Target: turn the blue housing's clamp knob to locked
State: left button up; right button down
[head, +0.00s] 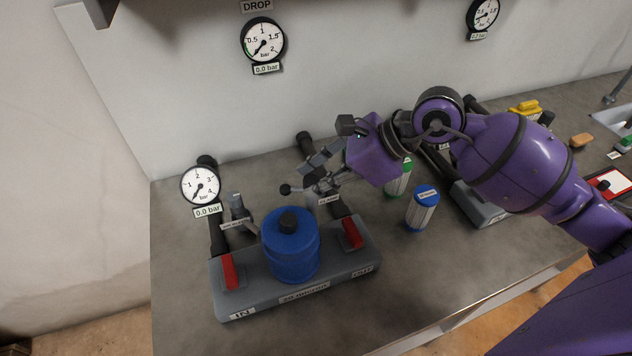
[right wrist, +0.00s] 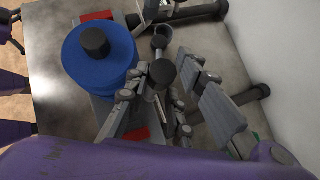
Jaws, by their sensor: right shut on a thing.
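The blue housing (head: 290,250) stands upright on a grey base with IN and OUT labels. A black knob (head: 288,222) sits on its top; in the right wrist view this knob (right wrist: 95,40) is clear of my fingers. My right gripper (head: 320,183) is behind and right of the housing, low over a grey pipe fitting. It is shut on a lever with a black ball end (head: 285,189). In the right wrist view the ball (right wrist: 162,72) shows between the fingers, which partly hide the lever. The knob's lock marks cannot be read.
Red handles (head: 230,272) (head: 352,233) flank the housing. A similar grey fitting (head: 238,208) stands behind left. Blue-capped (head: 424,207) and green-capped (head: 399,180) cartridges stand to the right. The front counter is clear.

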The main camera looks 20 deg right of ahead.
jog(key=n+g+b, duration=0.1)
jog(key=n+b, duration=0.1)
jog(key=n+g+b, duration=0.1)
jog(key=g, duration=0.1)
jog(key=f+n+g+y+b, duration=0.1)
jog(key=n+b, duration=0.1)
jog(key=shift+w+n+b, duration=0.2)
jog(key=shift+n+b, duration=0.1)
jog(key=n+g+b, duration=0.2)
jog(key=shift+w+r+n+g+b, duration=0.2)
jog(key=shift+n+g+b, duration=0.1)
jog(key=shift+n+b, duration=0.1)
jog(key=shift+w+n+g+h+b, duration=0.1)
jog(key=shift+n+g+h+b, duration=0.35)
jog(key=shift+n+b, duration=0.3)
pick_arm(q)
jog(key=s+d+f+g+b, duration=0.1)
jog(key=s+f+b, duration=0.1)
jog(key=f, duration=1)
jog(key=shift+s+d+f, duration=0.15)
jog(key=shift+s, duration=0.5)
pick_arm(e)
jog(key=shift+w+r+n+g+h, duration=0.15)
jog(key=shift+n+g+h, duration=0.4)
jog(key=shift+n+g, duration=0.7)
jog(key=shift+n, duration=0.3)
